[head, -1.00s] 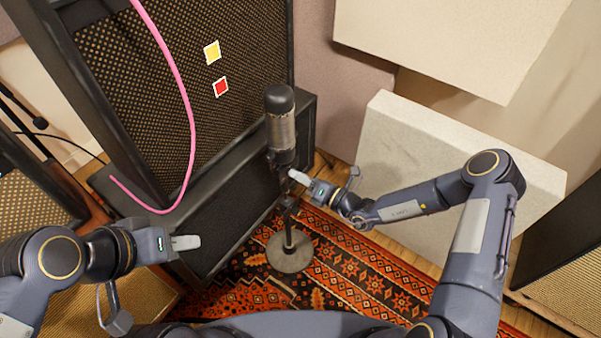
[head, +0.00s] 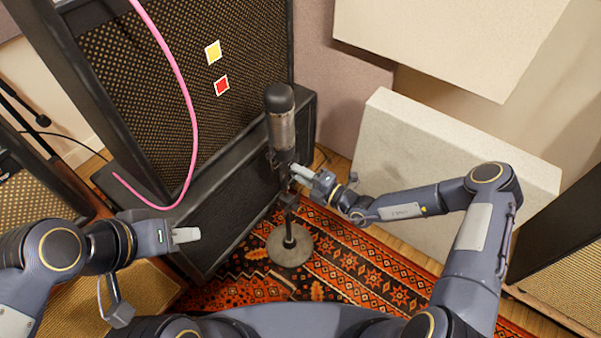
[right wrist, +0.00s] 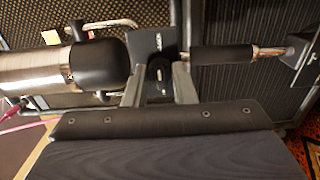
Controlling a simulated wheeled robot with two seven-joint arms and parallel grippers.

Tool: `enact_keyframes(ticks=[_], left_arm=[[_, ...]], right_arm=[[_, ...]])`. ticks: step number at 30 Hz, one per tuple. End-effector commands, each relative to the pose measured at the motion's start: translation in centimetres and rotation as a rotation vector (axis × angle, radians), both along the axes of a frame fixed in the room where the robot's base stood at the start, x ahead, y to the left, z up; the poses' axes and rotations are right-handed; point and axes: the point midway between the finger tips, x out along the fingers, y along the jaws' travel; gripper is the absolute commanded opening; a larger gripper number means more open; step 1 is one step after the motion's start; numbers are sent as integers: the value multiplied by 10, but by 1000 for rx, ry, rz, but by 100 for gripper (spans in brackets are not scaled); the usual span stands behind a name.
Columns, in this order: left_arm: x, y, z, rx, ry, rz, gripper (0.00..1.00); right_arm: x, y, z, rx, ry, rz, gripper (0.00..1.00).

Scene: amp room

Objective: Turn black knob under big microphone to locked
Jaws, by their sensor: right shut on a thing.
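The big microphone (head: 280,120), with a dark top and a metal lower body, stands upright on a stand with a round base (head: 289,248). In the right wrist view the microphone (right wrist: 40,75) lies sideways at the left. The black knob (right wrist: 158,72) is at the mount just under it, partly hidden by the fingers. My right gripper (head: 297,171) is at this joint; in the right wrist view its two fingertips (right wrist: 158,84) are on either side of the knob, shut on it. The knob's marking is too small to read. My left gripper (head: 188,235) is away at the left, seen side-on.
A large speaker cabinet (head: 130,90) and a lower black cabinet (head: 240,210) stand close behind and left of the stand. A pink cable (head: 190,120) hangs in front. A pale panel (head: 420,150) leans behind my right arm. Patterned rug (head: 370,275) covers the floor.

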Motion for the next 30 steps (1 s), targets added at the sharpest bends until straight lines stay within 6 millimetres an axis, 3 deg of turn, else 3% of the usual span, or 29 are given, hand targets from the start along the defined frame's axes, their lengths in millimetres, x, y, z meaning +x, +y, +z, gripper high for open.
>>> enact_keyframes(ticks=[14,15,19,30], left_arm=[[0,0,0,0,0,0,36],[0,0,0,0,0,0,36],[0,0,0,0,0,0,36],[0,0,1,0,0,0,36]], right_arm=[[0,-1,-1,7,13,-1,1],[0,-1,-1,7,13,-1,27],[0,0,-1,8,13,-1,44],[-3,-6,0,6,12,-2,45]])
